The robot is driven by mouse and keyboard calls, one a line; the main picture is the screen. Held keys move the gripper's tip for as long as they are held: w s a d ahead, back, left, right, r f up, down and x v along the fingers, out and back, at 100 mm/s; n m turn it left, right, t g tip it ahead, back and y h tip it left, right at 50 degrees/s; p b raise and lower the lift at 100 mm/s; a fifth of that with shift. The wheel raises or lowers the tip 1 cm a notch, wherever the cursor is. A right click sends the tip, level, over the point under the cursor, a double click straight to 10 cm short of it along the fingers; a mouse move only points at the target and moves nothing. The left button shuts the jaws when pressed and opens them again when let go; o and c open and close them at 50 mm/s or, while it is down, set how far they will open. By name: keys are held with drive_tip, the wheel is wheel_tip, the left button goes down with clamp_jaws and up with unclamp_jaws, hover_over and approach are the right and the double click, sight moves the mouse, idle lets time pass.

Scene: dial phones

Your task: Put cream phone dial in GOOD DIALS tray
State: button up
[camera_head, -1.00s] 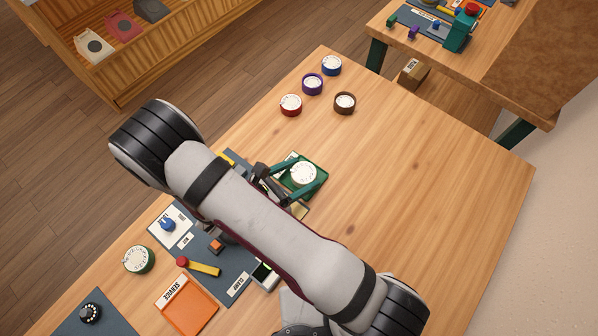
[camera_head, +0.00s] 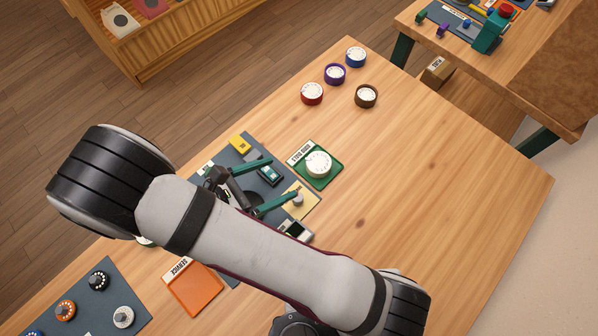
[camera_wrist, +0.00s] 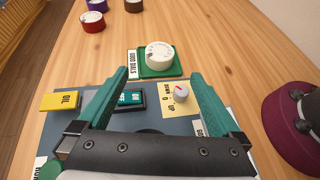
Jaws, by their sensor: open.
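The cream phone dial (camera_head: 318,163) sits in the green GOOD DIALS tray (camera_head: 329,183), right of the tray's white label. The wrist view also shows the cream dial (camera_wrist: 159,55) resting inside the green tray (camera_wrist: 146,74), apart from my fingers. My gripper (camera_head: 265,182) is open and empty. It is over the dark mat, to the left of the tray in the head view. In the wrist view its two green fingers (camera_wrist: 163,88) are spread wide, with the tray beyond their tips.
Red (camera_head: 312,93), purple (camera_head: 335,73), blue (camera_head: 355,56) and brown (camera_head: 366,96) dials stand at the table's far end. A yellow OIL block (camera_head: 240,143) and a small knob on a yellow card (camera_head: 298,198) lie on the mat. An orange SERVICE tray (camera_head: 193,290) is nearer. The table's right side is clear.

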drive_tip(key=s+d+r+m+g+y, duration=0.5)
drive_tip(key=d+r+m+g, duration=0.6)
drive_tip(key=m, duration=0.6)
drive_tip(key=s+r+m+t+y, duration=0.3)
drive_tip(key=s+m+y, duration=0.4)
drive_tip(key=m, duration=0.6)
drive_tip(key=shift+d+r+t, duration=0.15)
drive_tip(key=shift+r+t, duration=0.15)
drive_tip(key=shift+r, duration=0.5)
